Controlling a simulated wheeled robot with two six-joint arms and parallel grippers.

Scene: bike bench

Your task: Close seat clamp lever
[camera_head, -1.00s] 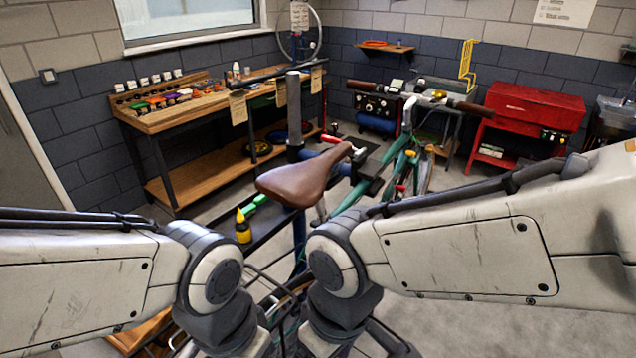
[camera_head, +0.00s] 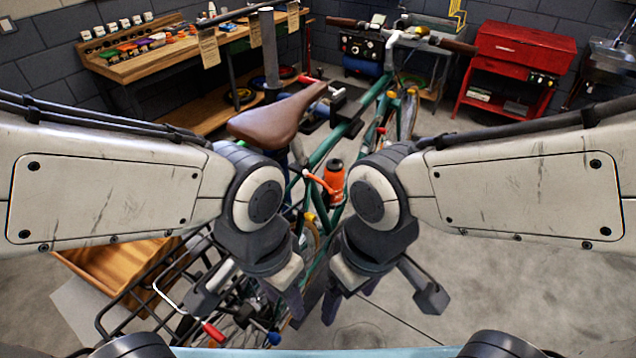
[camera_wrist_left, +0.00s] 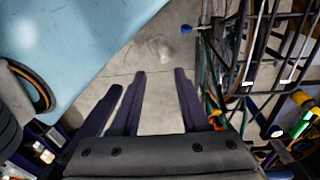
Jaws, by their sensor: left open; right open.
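The brown saddle (camera_head: 277,118) sits on the green bike (camera_head: 340,136). Just below and right of it, an orange-red lever (camera_head: 318,182) sticks out near the seat post; it looks like the seat clamp lever, but its exact position is hard to tell. My left gripper (camera_head: 284,300) points down, open and empty, nearer me than the saddle and lever. Its spread dark fingers also show in the left wrist view (camera_wrist_left: 160,88), with floor between them. My right gripper (camera_head: 345,300) points down beside it, open and empty. Both are apart from the lever.
An orange bottle (camera_head: 333,174) is close beside the lever. A black wire rack (camera_head: 125,300) and a red-tipped handle (camera_head: 212,332) are at the lower left. A wooden bench (camera_head: 150,62) and red tool chest (camera_head: 525,50) stand behind. Floor at right is clear.

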